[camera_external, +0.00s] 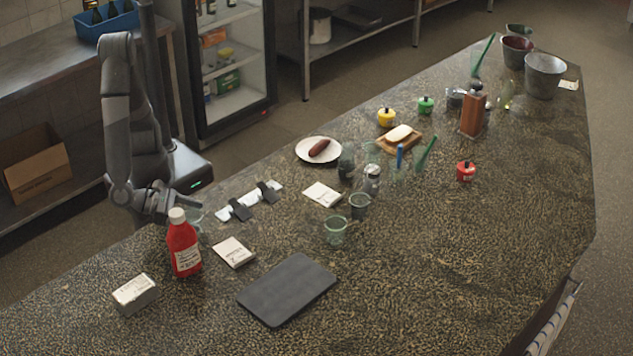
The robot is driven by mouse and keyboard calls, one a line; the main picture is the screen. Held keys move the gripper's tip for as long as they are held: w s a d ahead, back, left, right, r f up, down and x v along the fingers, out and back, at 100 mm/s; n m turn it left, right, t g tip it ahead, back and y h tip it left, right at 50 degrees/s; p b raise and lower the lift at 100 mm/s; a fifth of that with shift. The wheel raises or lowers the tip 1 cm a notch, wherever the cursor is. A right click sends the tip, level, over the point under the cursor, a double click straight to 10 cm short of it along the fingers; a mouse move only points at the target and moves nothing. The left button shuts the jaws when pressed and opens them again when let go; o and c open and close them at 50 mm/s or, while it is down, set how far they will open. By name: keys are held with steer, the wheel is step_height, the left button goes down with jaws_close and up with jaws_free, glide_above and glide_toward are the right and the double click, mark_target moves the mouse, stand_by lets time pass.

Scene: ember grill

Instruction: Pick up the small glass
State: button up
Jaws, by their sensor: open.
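Several small glasses stand on the speckled counter, and I cannot tell which one the task means. A clear glass (195,214) stands just behind and right of the red bottle, partly hidden by it. A greenish glass (336,231) stands near the middle of the counter, with a darker grey glass (359,206) behind it. My gripper (169,201) is at the counter's left edge, behind the red bottle and left of the clear glass. It is open and looks empty, apart from the glass. Its fingertips are small and partly hidden by the bottle cap.
The red bottle (184,246) stands close in front of my gripper. A white packet (234,252), a white box (135,293) and a dark slab (287,290) lie nearby. Dark clips on a white strip (236,210) lie to the right. The counter's right front is clear.

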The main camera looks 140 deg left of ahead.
steer(key=shift+x, duration=1)
steer(key=c, duration=1.1)
